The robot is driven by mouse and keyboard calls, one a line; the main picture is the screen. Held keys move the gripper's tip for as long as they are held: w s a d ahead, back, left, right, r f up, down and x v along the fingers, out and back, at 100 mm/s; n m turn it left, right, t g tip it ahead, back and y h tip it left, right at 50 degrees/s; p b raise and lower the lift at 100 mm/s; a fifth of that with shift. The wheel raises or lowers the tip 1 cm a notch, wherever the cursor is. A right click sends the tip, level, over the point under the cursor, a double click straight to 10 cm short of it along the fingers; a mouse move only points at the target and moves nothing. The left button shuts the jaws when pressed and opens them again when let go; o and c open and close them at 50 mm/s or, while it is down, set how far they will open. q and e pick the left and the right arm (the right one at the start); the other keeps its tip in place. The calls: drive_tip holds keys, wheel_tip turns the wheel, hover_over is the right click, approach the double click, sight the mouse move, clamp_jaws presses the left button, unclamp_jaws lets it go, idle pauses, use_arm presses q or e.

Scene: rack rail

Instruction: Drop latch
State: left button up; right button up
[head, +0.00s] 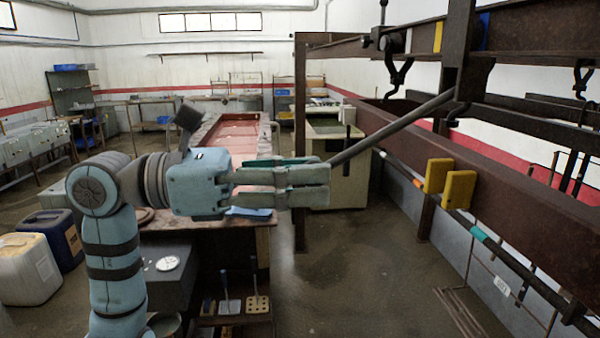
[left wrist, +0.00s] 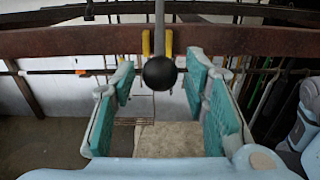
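A grey lever rod (head: 395,130) slants down and left from a dark bracket (head: 462,75) on the overhead rail; I take it to be part of the latch. My left gripper (head: 322,176) points right, with its fingers at the rod's lower end. In the left wrist view the rod ends in a black ball knob (left wrist: 160,73), lying between the open fingers near their tips. The teal finger pads stand apart from the knob on both sides, so the left gripper (left wrist: 165,85) is open and empty. My right gripper is not in view.
Two yellow blocks (head: 437,176) sit on the rusty beam (head: 510,180) at right. Dark hooks (head: 396,72) hang from the upper rail (head: 535,55). A brown bench (head: 255,220) lies below my left gripper. The floor (head: 360,270) between bench and beam is clear.

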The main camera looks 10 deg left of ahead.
use_arm(q)
drive_tip(key=c, duration=0.5)
